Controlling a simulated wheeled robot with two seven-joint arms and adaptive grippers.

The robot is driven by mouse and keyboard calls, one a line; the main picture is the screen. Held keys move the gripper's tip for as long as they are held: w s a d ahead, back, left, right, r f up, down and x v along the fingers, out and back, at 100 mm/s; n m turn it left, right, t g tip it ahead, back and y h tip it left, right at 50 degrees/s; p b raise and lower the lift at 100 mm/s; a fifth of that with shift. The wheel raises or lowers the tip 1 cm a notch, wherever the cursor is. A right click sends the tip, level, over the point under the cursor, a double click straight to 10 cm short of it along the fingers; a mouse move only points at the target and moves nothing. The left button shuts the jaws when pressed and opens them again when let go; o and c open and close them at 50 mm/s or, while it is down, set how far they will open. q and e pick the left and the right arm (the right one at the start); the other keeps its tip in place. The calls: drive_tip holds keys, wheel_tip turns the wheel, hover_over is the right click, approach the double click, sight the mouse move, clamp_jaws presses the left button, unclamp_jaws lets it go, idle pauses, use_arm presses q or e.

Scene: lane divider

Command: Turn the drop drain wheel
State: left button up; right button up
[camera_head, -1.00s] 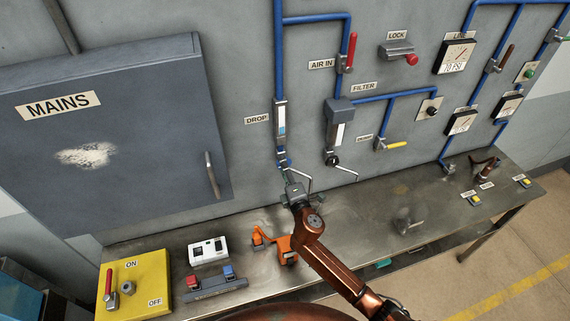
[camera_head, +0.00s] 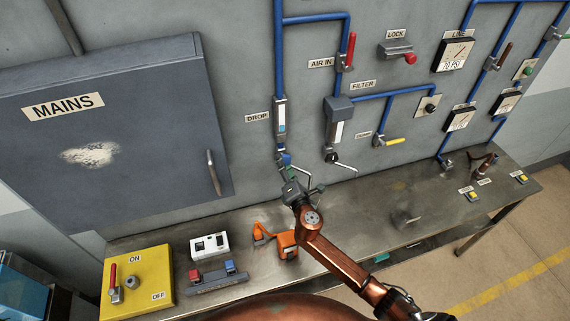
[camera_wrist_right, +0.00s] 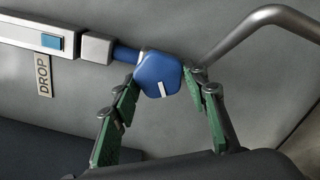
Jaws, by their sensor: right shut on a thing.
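The drop drain wheel (camera_wrist_right: 152,76) is a blue knob with a white mark, at the lower end of the drop unit (camera_head: 281,122) labelled DROP. In the right wrist view it sits between the green-padded fingers of my right gripper (camera_wrist_right: 160,92). The fingertips are closed against its two sides. In the head view my right gripper (camera_head: 287,170) reaches up to the wheel from below and partly hides it. My left gripper is not in view.
A bent metal handle (camera_head: 346,166) of the filter unit is close to the right of my gripper. A grey MAINS cabinet (camera_head: 140,150) is at left. The steel bench (camera_head: 345,205) below holds an orange object (camera_head: 287,244) and a yellow switch box (camera_head: 140,280); its middle is fairly clear.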

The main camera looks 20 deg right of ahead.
drive_tip(key=shift+f, duration=0.15)
drive_tip(key=o, duration=1.1)
drive_tip(key=shift+o, duration=0.2)
drive_tip(key=shift+s, duration=0.1)
drive_tip(key=s, duration=1.2)
drive_tip(key=shift+d, duration=0.2)
